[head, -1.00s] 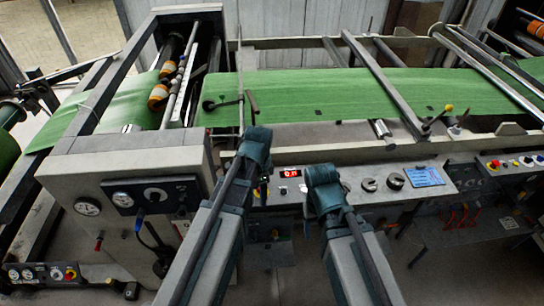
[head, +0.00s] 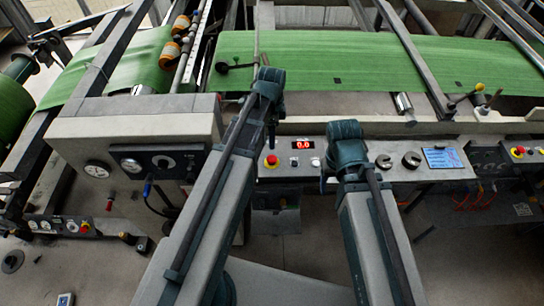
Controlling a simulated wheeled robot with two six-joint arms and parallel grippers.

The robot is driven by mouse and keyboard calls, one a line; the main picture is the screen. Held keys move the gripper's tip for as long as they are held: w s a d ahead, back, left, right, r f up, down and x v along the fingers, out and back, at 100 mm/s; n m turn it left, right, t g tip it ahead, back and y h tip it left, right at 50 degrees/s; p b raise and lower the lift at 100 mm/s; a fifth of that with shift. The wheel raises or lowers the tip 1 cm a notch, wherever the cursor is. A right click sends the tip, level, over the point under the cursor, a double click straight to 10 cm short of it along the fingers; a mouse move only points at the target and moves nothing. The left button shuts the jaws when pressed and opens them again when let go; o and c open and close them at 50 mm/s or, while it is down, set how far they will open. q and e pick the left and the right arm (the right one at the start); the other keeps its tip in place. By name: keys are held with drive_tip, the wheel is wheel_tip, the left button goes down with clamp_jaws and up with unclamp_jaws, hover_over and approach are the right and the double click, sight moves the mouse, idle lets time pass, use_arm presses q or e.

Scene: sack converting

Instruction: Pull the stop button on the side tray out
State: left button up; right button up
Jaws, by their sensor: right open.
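Several red stop buttons on yellow bases show in the head view, and I cannot tell which is the side tray's. One (head: 271,160) sits on the front control panel, left of a red number display. Another (head: 84,227) is on a low box (head: 60,226) with small dials at lower left. A third (head: 518,152) is on a panel at the right edge. My right gripper (head: 325,176) is small and mostly hidden by its own arm, near the panel below the display; it looks open and empty. My left arm reaches above the first button; its fingers cannot be made out.
A green sack web (head: 320,62) runs across the machine behind the panel. A grey housing (head: 135,125) with gauges stands at left. The panel also holds two round dark knobs and a blue screen (head: 443,158). Grey floor is open at lower left.

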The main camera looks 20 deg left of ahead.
sight(272, 158)
use_arm(q)
wheel_tip(272, 158, down, 12)
drive_tip(key=b, duration=1.1)
drive_tip(key=shift+r, duration=0.1)
clamp_jaws()
idle(0.7)
